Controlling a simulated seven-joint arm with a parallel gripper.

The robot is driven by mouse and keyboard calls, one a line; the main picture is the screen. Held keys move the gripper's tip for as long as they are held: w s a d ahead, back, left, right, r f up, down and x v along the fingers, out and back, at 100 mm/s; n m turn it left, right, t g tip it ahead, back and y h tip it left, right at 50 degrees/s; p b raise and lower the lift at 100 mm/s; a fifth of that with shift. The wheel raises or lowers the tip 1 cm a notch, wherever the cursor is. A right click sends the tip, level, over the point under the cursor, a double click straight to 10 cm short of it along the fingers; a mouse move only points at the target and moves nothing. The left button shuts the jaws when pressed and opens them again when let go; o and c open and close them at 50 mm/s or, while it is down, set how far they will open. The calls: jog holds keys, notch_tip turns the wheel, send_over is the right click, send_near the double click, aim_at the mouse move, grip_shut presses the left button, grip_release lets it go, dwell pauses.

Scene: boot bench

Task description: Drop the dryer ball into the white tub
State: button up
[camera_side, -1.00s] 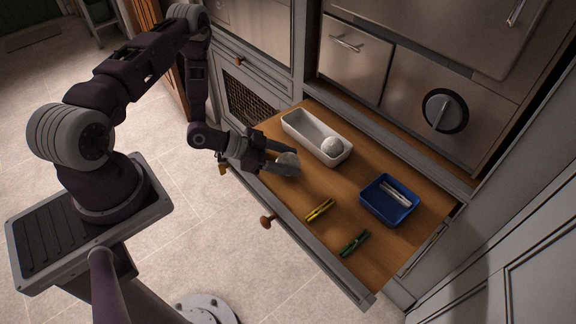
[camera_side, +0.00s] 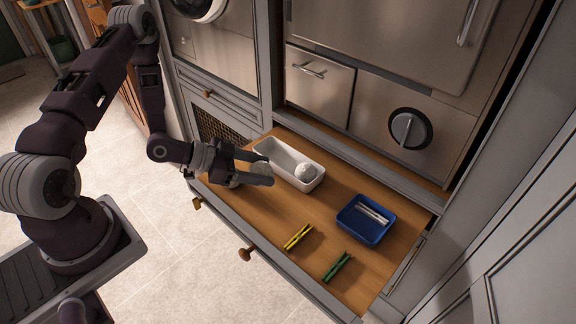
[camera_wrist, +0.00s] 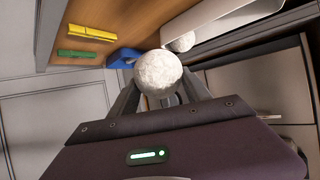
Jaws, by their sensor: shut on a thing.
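My gripper (camera_side: 257,169) is shut on a pale, rough dryer ball (camera_side: 262,168), held above the wooden surface just left of the white tub. In the wrist view, the held ball (camera_wrist: 158,73) sits between the fingertips. The long white tub (camera_side: 271,154) stands on the wooden surface, open at the top; part of its near left side is hidden behind my gripper. A second pale ball (camera_side: 306,171) lies in its right end.
A blue tray (camera_side: 347,226) with white sticks (camera_side: 373,212) in it stands right of the tub. A yellow clothespin (camera_side: 298,237) and a green clothespin (camera_side: 337,266) lie near the front edge. Bare wood (camera_side: 330,200) lies between tub and tray. Cabinet fronts (camera_side: 320,85) rise behind.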

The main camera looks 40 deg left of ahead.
jog(key=w+a+r, duration=0.2)
jog(key=w, duration=0.6)
jog(key=w+a+r, duration=0.1)
jog(key=w, duration=0.6)
jog(key=shift+a+f, duration=0.1)
jog(key=shift+f, duration=2.45)
jog(key=o, duration=1.4)
